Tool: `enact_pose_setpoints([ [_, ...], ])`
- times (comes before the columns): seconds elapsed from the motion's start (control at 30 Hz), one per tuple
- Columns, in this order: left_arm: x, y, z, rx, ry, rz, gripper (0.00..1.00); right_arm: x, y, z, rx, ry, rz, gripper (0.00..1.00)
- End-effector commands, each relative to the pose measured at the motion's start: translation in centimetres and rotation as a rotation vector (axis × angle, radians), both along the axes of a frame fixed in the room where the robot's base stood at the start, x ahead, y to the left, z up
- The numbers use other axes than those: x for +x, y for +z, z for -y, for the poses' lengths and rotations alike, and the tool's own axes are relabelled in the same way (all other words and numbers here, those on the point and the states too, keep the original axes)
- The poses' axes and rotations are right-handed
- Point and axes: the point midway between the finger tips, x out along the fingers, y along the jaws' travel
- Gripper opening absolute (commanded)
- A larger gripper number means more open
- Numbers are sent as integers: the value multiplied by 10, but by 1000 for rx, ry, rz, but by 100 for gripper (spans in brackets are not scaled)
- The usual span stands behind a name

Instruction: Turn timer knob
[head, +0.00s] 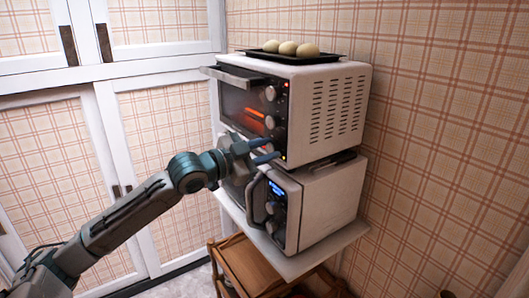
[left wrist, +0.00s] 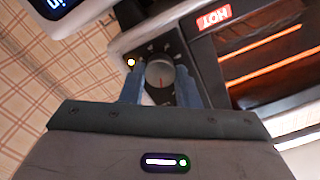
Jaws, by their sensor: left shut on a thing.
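A white toaster oven (head: 330,108) stands on a white microwave, with a column of round knobs on its dark front panel. The upper knob (head: 271,93) and the middle knob (head: 269,121) are in plain sight. My left gripper (head: 271,148) is at the lowest knob, which its fingers largely hide in the head view. In the left wrist view that round grey timer knob (left wrist: 160,72) sits between the two blue fingers, with a red pointer line on its face. The gripper is shut on it. My right gripper is out of view.
The oven's heating element (head: 254,112) glows orange behind the glass. A dark tray (head: 330,58) with three pale round items is on top. The microwave (head: 325,205) is close below my gripper. A wooden cart (head: 245,265) stands underneath. White cabinets are at left.

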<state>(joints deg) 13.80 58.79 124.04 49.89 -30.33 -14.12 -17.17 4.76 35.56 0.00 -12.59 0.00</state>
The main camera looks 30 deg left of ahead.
Motion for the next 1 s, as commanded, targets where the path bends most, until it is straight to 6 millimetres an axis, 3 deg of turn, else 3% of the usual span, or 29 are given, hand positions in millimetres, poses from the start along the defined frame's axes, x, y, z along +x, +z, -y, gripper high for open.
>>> enact_pose_setpoints([
  [0.5,0,-1,0,319,2,129,6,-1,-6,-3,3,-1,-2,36],
  [1.0,0,-1,0,382,3,156,6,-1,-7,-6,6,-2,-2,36],
])
